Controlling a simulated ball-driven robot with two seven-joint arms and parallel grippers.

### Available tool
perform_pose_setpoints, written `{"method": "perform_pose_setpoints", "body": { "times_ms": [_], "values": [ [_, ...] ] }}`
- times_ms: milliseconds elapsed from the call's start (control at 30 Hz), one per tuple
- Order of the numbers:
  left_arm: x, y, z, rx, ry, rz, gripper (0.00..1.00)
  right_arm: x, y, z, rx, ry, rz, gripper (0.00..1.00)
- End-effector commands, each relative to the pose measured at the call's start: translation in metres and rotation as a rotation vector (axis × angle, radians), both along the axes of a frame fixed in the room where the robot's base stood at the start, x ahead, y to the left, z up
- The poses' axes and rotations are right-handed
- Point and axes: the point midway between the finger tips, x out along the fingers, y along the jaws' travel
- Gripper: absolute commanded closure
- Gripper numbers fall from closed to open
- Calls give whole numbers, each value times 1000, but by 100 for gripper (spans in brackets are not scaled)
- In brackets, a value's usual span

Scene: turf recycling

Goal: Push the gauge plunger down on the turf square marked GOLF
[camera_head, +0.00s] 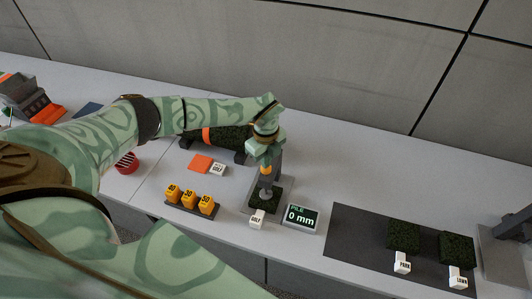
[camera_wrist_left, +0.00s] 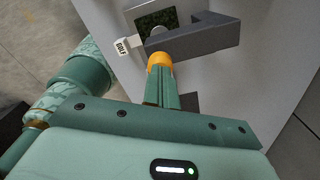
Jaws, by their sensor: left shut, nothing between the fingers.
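The gauge is a grey stand (camera_wrist_left: 205,36) with a yellow-orange plunger top (camera_head: 267,170), which also shows in the left wrist view (camera_wrist_left: 159,60). Its round foot is over a dark green turf square (camera_head: 272,204) with a white GOLF tag (camera_head: 257,217). The turf square is partly hidden by the gauge in the left wrist view (camera_wrist_left: 155,20). My left gripper (camera_head: 266,160) is shut and empty, its fingertips (camera_wrist_left: 160,72) right at the plunger top; I cannot tell whether they touch. The display (camera_head: 301,218) reads PILE 0 mm. My right gripper is out of view.
Yellow numbered blocks (camera_head: 188,197) stand on a tray left of the gauge. A turf roll (camera_head: 226,138), an orange square (camera_head: 200,164) and another GOLF tag (camera_head: 217,169) lie behind. Turf squares tagged PARK (camera_head: 403,235) and LAWN (camera_head: 457,247) sit on a dark mat (camera_head: 350,240) at right.

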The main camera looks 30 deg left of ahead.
Motion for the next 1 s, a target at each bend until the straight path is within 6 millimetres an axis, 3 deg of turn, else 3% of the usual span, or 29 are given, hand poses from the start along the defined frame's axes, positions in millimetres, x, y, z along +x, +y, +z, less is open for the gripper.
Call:
{"method": "perform_pose_setpoints", "body": {
  "times_ms": [567,1000],
  "values": [
    [0,0,1,0,-1,0,100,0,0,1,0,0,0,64],
    [0,0,49,0,-1,0,100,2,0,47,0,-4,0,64]
  ]
}}
